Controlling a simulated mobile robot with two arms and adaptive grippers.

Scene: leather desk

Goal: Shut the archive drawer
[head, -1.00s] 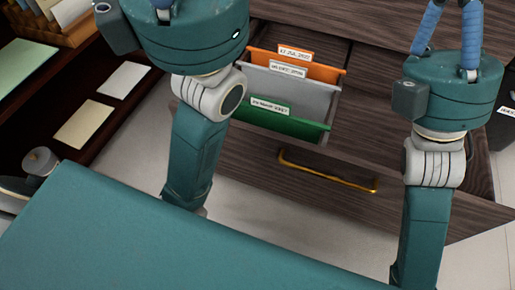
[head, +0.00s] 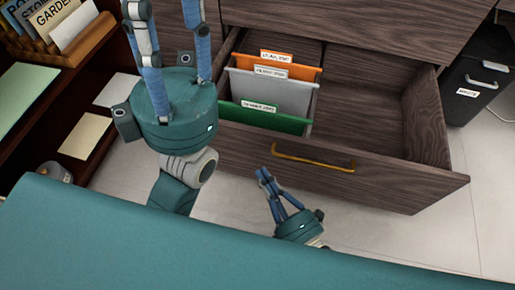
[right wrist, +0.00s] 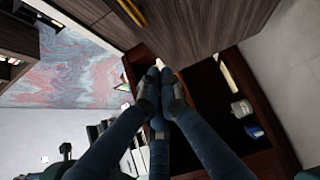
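The archive drawer (head: 400,178) stands pulled out of a dark wood cabinet in the head view. It holds an orange folder (head: 300,68), a grey folder (head: 290,94) and a green folder (head: 285,121) at its left side. A brass handle (head: 312,157) is on its front; it also shows at the top of the right wrist view (right wrist: 132,12). My right gripper (head: 263,176) is in front of the drawer front, left of and below the handle, apart from it. Its fingers are together and empty. My left gripper (head: 163,8) has its fingers spread, left of the drawer; its tips are at the picture's top edge.
A teal leather desk top (head: 150,250) fills the near side. A dark shelf with papers (head: 86,136) and a book rack (head: 75,45) stands at the left. A black waste bin (head: 470,85) is at the right. Pale floor is clear in front of the drawer.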

